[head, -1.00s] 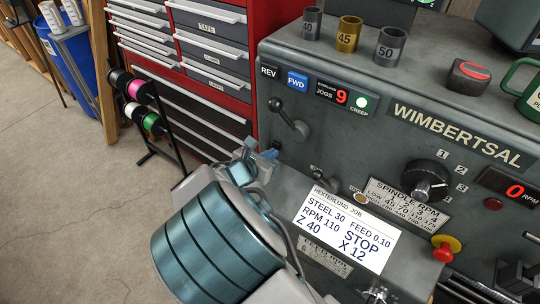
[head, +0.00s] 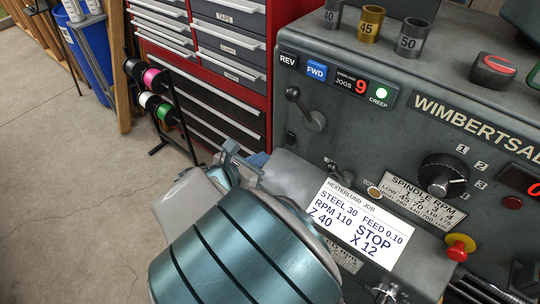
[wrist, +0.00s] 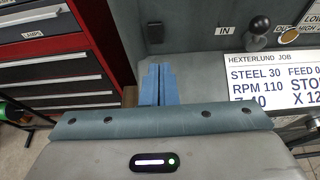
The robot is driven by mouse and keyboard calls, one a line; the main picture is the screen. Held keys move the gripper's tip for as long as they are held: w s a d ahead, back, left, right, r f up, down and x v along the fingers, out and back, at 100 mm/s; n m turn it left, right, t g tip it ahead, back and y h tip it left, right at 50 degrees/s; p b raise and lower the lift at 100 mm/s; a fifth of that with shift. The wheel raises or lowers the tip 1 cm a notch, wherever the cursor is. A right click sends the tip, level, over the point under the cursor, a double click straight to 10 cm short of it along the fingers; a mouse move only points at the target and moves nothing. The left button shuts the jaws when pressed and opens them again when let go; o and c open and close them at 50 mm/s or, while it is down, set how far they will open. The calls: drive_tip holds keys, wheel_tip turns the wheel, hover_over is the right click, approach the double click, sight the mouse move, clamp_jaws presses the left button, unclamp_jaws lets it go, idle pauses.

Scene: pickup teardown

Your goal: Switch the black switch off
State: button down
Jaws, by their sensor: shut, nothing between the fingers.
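A small black switch (head: 291,137) sits on the grey front of the machine, below the lever under the FWD label. It also shows in the wrist view (wrist: 155,33) as a small dark block just beyond my fingertips. Its on or off position is too small to tell. My gripper (head: 260,159) is near the machine's left front, its tips a little below and left of the switch. In the wrist view the blue fingers (wrist: 157,72) are together, with nothing between them. They look apart from the switch.
A black-knobbed lever (head: 304,108) sticks out above the switch. A white job card (head: 358,224) lies right of my gripper, near a red stop button (head: 458,250). A red tool cabinet (head: 205,75) stands behind left, with a spool rack (head: 165,105).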

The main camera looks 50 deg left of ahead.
sight(290, 139)
drive_tip(key=shift+v, duration=1.15)
drive_tip(key=f+n+b, duration=0.1)
drive_tip(key=n+b, duration=0.2)
drive_tip(key=n, duration=0.3)
drive_tip(key=f+n+t+b, duration=0.1)
drive_tip(key=f+n+b, duration=0.1)
drive_tip(key=n, duration=0.4)
drive_tip(key=s+f+n+t+b, duration=0.1)
drive_tip(key=n+b, duration=0.3)
drive_tip(key=n, duration=0.2)
drive_tip(key=shift+s+f, duration=0.1)
drive_tip(key=shift+f, duration=0.25)
drive_tip(key=x, duration=1.4)
drive_tip(key=shift+r+p, duration=0.3)
drive_tip(key=shift+p, duration=0.1)
